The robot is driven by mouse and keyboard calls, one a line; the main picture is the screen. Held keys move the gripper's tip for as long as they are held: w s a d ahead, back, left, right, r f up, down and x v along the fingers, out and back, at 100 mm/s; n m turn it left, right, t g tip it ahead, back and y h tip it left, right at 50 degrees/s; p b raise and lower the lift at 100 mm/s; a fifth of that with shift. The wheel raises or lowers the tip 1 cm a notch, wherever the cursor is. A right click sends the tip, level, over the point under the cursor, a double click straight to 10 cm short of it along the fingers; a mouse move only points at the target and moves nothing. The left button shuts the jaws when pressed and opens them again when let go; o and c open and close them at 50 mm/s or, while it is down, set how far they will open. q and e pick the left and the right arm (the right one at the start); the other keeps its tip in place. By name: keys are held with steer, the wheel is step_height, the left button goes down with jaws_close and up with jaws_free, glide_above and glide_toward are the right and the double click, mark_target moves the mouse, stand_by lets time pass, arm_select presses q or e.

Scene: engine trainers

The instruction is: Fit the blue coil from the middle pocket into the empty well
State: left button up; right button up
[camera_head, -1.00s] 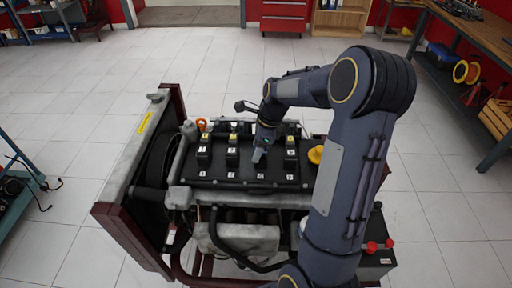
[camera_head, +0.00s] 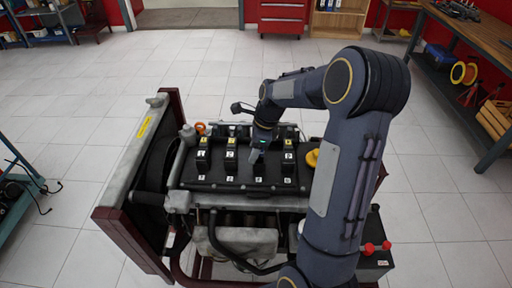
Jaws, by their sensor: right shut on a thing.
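The engine trainer (camera_head: 225,183) stands in the middle of the view with a black top cover. Black coils (camera_head: 203,155) with yellow or white marks stand in a row along the cover, with numbered labels in front of them. My right gripper (camera_head: 257,152) points down at the cover, between the second coil (camera_head: 230,155) from the left and the rightmost coil (camera_head: 289,157). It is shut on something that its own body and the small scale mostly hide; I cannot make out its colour. No blue coil or pocket shows clearly. My left gripper is not in view.
A yellow cap (camera_head: 312,158) sits at the cover's right end, partly behind my right arm. An orange ring (camera_head: 200,128) shows at the back left. A battery with red caps (camera_head: 376,247) stands at the right. A workbench (camera_head: 480,50) is at far right.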

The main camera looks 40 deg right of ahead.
steer(key=shift+f, duration=0.25)
steer(key=shift+f+b, duration=0.35)
steer(key=shift+b, duration=0.05)
